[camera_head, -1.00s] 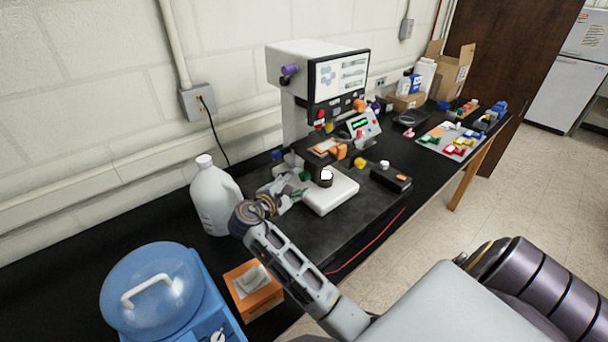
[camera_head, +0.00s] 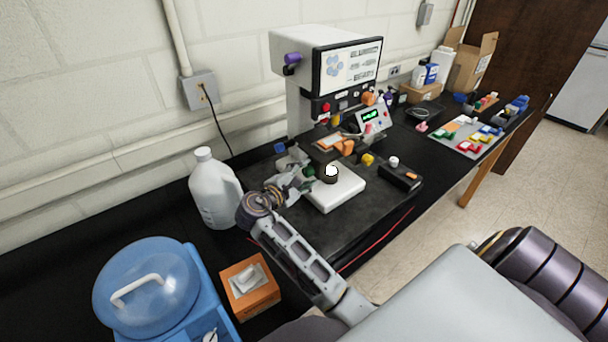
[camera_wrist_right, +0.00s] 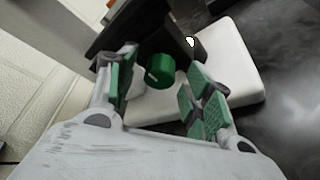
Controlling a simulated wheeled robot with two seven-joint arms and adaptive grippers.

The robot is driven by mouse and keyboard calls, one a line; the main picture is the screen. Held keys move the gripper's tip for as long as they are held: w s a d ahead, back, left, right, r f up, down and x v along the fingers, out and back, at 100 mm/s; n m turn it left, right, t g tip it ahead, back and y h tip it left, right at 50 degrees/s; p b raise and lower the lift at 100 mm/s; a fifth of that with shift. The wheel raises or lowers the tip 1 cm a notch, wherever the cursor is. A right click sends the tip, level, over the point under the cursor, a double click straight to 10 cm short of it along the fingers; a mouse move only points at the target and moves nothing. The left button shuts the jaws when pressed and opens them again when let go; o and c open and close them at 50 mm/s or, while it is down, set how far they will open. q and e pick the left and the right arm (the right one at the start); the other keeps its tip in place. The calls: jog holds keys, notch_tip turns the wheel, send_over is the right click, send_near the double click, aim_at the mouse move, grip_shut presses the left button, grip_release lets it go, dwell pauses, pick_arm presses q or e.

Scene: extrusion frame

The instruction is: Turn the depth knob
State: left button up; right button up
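A green knob (camera_wrist_right: 160,72) with a small white mark on its rim sits on the side of the machine (camera_head: 345,75). In the head view the knob (camera_head: 309,171) is partly hidden by my gripper; no label saying depth is readable on it. My right gripper (camera_wrist_right: 163,70) is open, with its green-padded fingers on either side of the knob. Gaps show between the pads and the knob in the wrist view. In the head view my right gripper (camera_head: 296,177) is at the left side of the machine's white base (camera_head: 335,190). My left gripper is not in view.
A white jug (camera_head: 214,190) stands left of my right arm. A tissue box (camera_head: 250,288) and a blue water container (camera_head: 150,290) are nearer. A black box (camera_head: 402,176) sits right of the base. A tray of coloured parts (camera_head: 455,140) lies farther right.

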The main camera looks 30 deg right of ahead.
jog(key=c, duration=1)
jog(key=shift+f+b, duration=0.15)
jog(key=shift+b, duration=0.2)
